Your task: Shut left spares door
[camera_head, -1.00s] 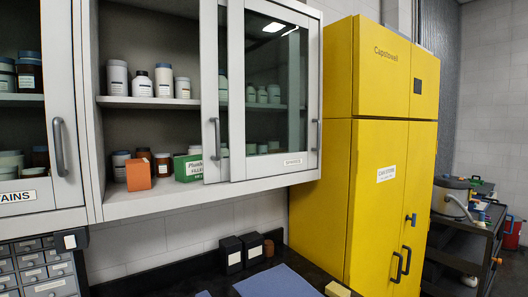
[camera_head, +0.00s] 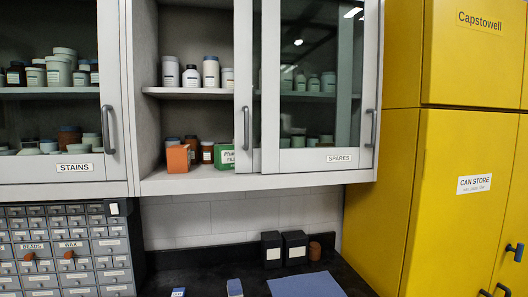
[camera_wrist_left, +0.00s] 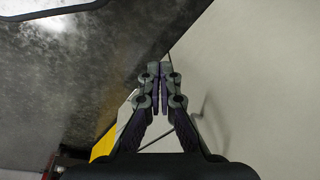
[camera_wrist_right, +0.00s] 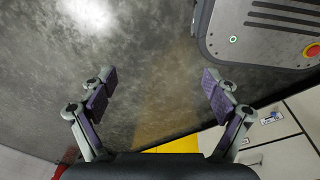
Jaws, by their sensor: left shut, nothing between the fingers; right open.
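The spares cabinet has two sliding doors with pale frames and dark glass. The left spares door (camera_head: 243,147) is slid to the right, so most of it lies behind the right spares door (camera_head: 270,150). Its grey upright handle (camera_head: 246,128) shows at the strip still in view. The cabinet's left half is open. The right door carries the SPARES label (camera_head: 339,158). Neither gripper is in the head view. In the left wrist view my left gripper (camera_wrist_left: 163,72) is shut and empty. In the right wrist view my right gripper (camera_wrist_right: 158,82) is open and empty.
Inside the opening, an orange box (camera_head: 178,158) and a green box (camera_head: 225,157) stand near the shelf's front edge. The stains cabinet (camera_head: 113,90) adjoins at left. A yellow cabinet (camera_head: 450,160) stands at right. Black boxes (camera_head: 272,249) and a blue mat (camera_head: 305,285) lie below.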

